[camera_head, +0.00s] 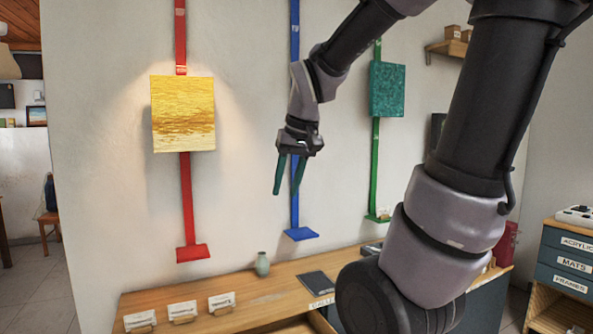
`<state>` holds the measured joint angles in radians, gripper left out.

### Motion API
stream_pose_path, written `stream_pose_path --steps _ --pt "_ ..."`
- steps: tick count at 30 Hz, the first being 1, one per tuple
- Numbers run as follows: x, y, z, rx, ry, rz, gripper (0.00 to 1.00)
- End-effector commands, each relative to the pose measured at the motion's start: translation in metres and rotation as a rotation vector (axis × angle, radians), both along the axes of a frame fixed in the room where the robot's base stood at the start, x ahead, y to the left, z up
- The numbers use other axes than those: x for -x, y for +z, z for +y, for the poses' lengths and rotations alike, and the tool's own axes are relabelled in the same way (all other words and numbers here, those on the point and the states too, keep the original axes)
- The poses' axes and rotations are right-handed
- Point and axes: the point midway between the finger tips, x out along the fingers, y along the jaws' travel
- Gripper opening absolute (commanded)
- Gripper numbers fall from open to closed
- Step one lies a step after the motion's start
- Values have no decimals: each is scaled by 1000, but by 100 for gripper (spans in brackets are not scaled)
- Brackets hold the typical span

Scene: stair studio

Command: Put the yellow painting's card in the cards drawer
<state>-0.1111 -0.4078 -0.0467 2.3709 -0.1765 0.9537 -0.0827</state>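The yellow painting (183,113) hangs on a red strip (187,195) on the white wall, which ends below in a red ledge (193,253) with nothing visible on it. Three white cards stand in small wooden holders on the counter: left card (139,319), middle card (182,310) and right card (221,301). Their print is too small to read, so I cannot tell which belongs to the yellow painting. A partly legible label (322,302) is on the counter front, beside what looks like an open drawer (312,323), cut off by the frame. My gripper (287,190) is open and empty, pointing down before the blue strip.
A green vase (262,264) and a dark flat book-like item (317,284) are on the counter (258,296). A blue ledge (300,234) is empty. A teal painting (387,90) hangs above a green ledge (378,218). A labelled drawer cabinet (570,262) stands right. My arm hides the counter's right part.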

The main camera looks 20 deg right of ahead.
Motion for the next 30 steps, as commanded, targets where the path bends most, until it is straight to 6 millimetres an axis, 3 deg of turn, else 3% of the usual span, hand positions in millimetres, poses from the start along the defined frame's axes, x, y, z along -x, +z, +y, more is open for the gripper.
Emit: stream_pose_path --steps 3,9,30 --pt "31 23 0 -79 -86 -107 37" --pt "60 40 4 -160 -167 -208 37" --pt "66 42 5 -179 -185 -229 37"
